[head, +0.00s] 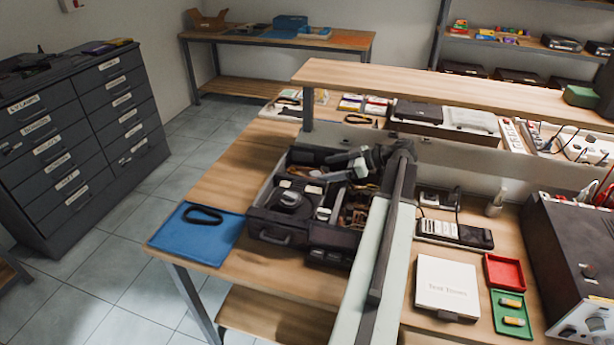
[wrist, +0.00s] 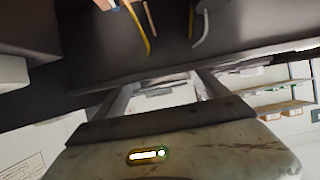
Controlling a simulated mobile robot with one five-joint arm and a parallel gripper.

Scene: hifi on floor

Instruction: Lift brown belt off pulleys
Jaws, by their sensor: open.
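The opened dark hifi unit (head: 272,221) stands on the wooden bench, its inner parts exposed. I cannot single out the brown belt or its pulleys among these small parts. Part of my arm reaches over the unit from the right in the head view and covers some of its far right side. In the wrist view my gripper (wrist: 163,86) is open with nothing visible between its two fingers. A dark surface fills the view beyond the fingertips, with a yellow wire (wrist: 141,30) and a grey hooked piece (wrist: 203,25) at the top.
A blue mat (head: 188,239) with a dark loop (head: 204,214) lies left of the unit. A white box (head: 447,285), a red tray (head: 504,271) and a green tray (head: 511,325) lie to the right. A raised shelf (head: 400,83) runs behind the unit.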

